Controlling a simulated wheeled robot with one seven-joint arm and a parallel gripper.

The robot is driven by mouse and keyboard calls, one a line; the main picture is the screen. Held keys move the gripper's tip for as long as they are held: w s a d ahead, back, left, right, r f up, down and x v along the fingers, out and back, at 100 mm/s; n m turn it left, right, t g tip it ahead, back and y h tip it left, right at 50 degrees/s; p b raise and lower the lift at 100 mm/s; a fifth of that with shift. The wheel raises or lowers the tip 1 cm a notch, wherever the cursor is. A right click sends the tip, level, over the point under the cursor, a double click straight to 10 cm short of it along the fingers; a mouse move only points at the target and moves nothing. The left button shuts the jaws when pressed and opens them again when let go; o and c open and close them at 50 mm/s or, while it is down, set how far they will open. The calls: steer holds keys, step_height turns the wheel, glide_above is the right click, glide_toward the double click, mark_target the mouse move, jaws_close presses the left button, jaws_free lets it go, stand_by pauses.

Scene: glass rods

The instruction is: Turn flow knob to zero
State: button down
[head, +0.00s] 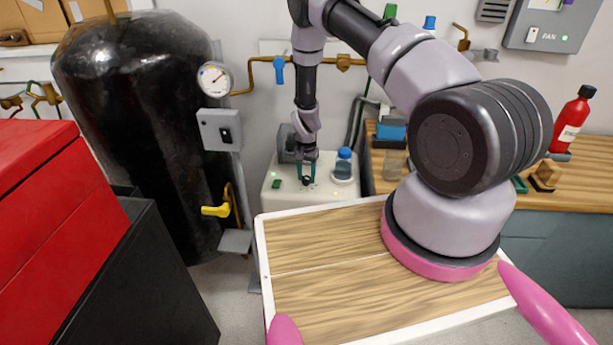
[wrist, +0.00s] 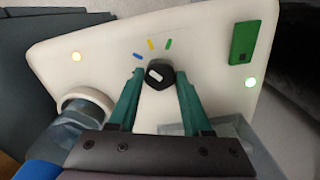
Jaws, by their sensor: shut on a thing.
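The flow knob (wrist: 159,75) is black with a pale mark on top, seen in the wrist view on the cream top of a machine (wrist: 80,38). My gripper (wrist: 159,83) has its two green fingers around the knob, one on each side, and is shut on it. Blue, yellow and green marks (wrist: 151,44) lie on the panel just beyond the knob. In the head view my gripper (head: 307,177) reaches down to the white machine (head: 275,203), and the knob is a small dark spot between the fingers.
A blue-capped bottle (head: 344,165) stands beside my gripper on the right. A green rocker switch (wrist: 244,42) and two lit lamps are on the panel. A black tank (head: 130,130) with a gauge stands left. A wooden bench (head: 590,185) with a red bottle is right.

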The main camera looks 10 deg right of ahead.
mark_target(306, 178)
steer(key=n, duration=0.5)
steer(key=shift+n, duration=2.4)
steer(key=shift+c, duration=1.7)
jaws_free()
step_height(306, 178, up, 11)
steer(key=shift+f, duration=0.1)
